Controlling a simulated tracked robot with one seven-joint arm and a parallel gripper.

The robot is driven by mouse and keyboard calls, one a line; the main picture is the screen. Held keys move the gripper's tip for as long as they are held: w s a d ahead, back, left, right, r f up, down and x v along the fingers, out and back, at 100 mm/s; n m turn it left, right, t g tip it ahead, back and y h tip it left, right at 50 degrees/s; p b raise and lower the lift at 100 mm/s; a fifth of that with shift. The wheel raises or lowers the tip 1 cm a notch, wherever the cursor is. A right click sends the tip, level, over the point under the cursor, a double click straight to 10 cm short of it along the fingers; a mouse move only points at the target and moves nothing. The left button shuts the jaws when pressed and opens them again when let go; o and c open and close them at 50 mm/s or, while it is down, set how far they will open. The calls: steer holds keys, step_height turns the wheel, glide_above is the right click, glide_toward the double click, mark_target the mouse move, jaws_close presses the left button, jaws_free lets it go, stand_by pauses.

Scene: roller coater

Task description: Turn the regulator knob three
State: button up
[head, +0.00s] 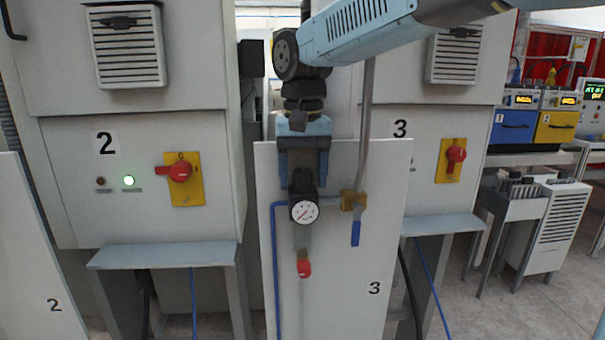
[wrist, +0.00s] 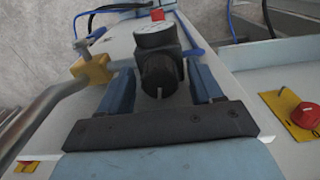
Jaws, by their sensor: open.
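The regulator on panel three has a black knob (head: 301,181) on top and a round white gauge (head: 304,211) below it. My gripper (head: 303,178) points down at the knob from above, with one blue finger on each side of it. In the wrist view the knob (wrist: 158,75) stands between the two open fingers of my gripper (wrist: 160,84), with its pale mark toward the palm. The gauge's lower part is clear in the head view.
A brass valve (head: 353,200) with a blue handle (head: 355,233) and a grey pipe (head: 366,125) stand close right of the regulator. A red part (head: 304,268) hangs below. Cabinets two and three carry red rotary switches (head: 179,171) on either side.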

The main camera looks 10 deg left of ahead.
mark_target(303, 170)
steer(key=c, duration=1.1)
steer(key=shift+o, duration=0.2)
steer(key=shift+n, duration=1.6)
steer(key=o, duration=1.1)
steer(key=shift+c, duration=0.2)
step_height(303, 170, up, 14)
steer(key=shift+f, duration=0.15)
